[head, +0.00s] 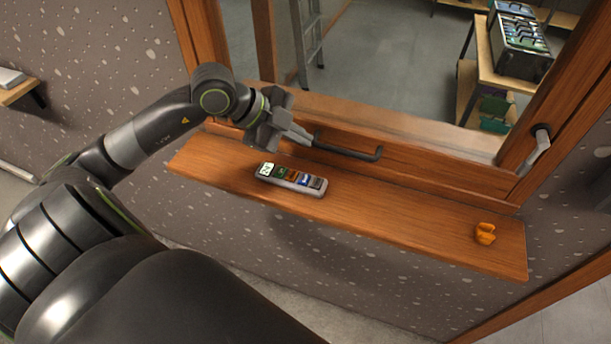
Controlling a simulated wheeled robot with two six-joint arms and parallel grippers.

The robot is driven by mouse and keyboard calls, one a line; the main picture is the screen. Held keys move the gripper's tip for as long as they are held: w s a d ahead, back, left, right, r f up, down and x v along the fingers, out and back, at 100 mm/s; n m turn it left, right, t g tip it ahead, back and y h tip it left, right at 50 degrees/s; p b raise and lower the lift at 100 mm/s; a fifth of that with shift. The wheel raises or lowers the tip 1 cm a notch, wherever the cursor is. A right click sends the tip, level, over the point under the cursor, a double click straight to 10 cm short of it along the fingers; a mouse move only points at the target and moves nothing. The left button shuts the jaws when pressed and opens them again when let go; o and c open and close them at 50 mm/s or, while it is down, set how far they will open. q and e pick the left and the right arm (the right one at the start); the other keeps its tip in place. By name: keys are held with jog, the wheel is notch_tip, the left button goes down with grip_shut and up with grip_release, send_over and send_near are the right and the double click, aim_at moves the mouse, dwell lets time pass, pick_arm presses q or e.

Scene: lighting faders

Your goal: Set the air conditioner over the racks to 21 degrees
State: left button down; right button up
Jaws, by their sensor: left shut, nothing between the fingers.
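A grey remote (291,180) lies on the wooden sill below the window. It has a small pale display (267,169) at its left end and a row of coloured buttons. The display's figures are too small to read surely. My left gripper (303,135) is shut and empty, above and behind the remote, close to the left end of a dark bar handle (347,151) on the window frame. I cannot tell whether it touches the handle. No air conditioner shows in this view, and my right gripper is not in view.
A small orange object (485,233) sits at the right end of the sill (420,225). A window latch (535,150) is on the right frame. Through the glass are a ladder (307,45) and a rack with a case (520,50). The sill between remote and orange object is clear.

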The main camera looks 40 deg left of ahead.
pick_arm(q)
jog(key=b, duration=0.7)
send_over(299, 179)
notch_tip(299, 179, down, 8)
jog(key=shift+r, duration=0.1)
jog(key=shift+f+b, duration=0.4)
jog(key=shift+f, duration=0.2)
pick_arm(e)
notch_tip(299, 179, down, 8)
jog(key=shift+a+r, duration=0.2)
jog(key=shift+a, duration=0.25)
pick_arm(q)
jog(key=shift+r, duration=0.1)
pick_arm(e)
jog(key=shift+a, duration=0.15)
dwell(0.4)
pick_arm(q)
jog(key=shift+f, duration=0.45)
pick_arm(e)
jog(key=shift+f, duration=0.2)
